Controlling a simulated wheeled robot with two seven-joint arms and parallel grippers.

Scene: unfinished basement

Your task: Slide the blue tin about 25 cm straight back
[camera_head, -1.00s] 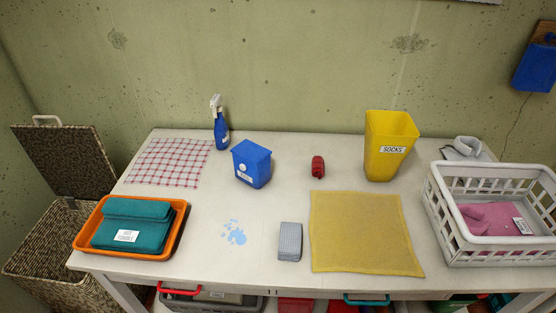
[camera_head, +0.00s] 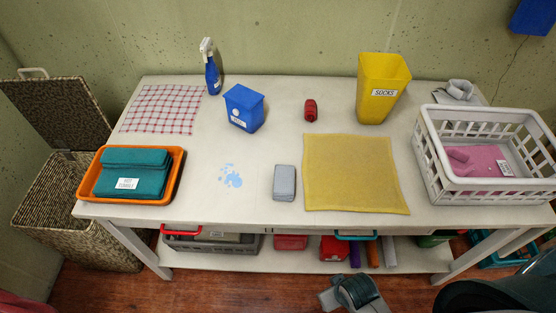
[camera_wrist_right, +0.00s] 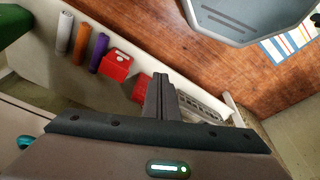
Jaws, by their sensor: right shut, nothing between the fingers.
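The blue tin (camera_head: 243,108) stands upright on the white table (camera_head: 262,165), left of centre, with a white label on its front. Bare tabletop lies behind it, up to the table's back edge by the wall. My right gripper (camera_wrist_right: 160,95) is shut and empty in the right wrist view, over the lower shelf and floor, away from the tin. In the head view a dark grey part of my right arm shows low in front of the table. My left gripper is not in view.
A blue spray bottle (camera_head: 213,72) stands behind and left of the tin, near a checked cloth (camera_head: 162,108). A red object (camera_head: 310,110) and yellow bin (camera_head: 381,90) are to its right. A grey block (camera_head: 284,183), yellow mat (camera_head: 355,175), orange tray (camera_head: 178,177) and white basket (camera_head: 480,192) occupy the table.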

